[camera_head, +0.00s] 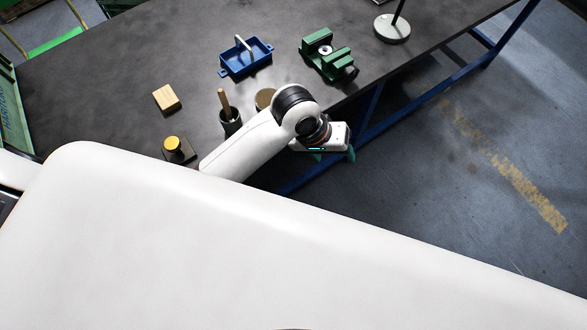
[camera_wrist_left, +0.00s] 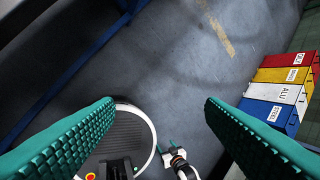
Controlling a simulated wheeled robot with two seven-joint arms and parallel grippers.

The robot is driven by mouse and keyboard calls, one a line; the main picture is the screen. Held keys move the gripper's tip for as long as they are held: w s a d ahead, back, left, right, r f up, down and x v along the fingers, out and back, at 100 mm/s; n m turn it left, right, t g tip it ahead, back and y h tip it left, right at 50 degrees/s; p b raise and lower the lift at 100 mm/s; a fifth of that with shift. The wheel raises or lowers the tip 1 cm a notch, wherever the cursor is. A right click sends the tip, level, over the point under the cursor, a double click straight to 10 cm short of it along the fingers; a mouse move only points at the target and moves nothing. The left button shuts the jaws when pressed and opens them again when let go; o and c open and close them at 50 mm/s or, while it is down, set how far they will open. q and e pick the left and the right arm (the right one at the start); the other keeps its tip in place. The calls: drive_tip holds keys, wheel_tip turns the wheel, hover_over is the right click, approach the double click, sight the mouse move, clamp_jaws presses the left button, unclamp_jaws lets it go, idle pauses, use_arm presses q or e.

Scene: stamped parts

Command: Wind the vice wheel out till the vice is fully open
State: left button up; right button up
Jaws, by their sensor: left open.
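The green vice (camera_head: 318,62) stands at the edge of the dark bench in the head view. A small dark round part (camera_head: 348,72), perhaps its wheel, shows at its near end. How far apart its jaws are is too small to tell. My left gripper (camera_head: 335,156) is open and empty, beyond the bench edge and below the vice in the picture, apart from it. In the left wrist view its two teal fingers (camera_wrist_left: 158,105) are wide apart over floor, with no vice visible. What looks like my right gripper (camera_wrist_left: 168,149) shows small at the bottom there.
On the bench (camera_head: 130,65) are a blue tray (camera_head: 245,70) with a handle, a wooden block (camera_head: 166,97), a dark cup (camera_head: 230,126) holding a wooden handle, a yellow-topped part (camera_head: 173,146) and a round lamp base (camera_head: 392,28). Coloured bins (camera_wrist_left: 283,92) stand on the floor.

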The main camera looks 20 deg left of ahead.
use_arm(q)
drive_tip(key=s+a+f+m+t+y, duration=0.1)
drive_tip(key=s+a+f, duration=0.3)
drive_tip(key=a, duration=0.3)
drive_tip(key=shift+f, duration=0.35)
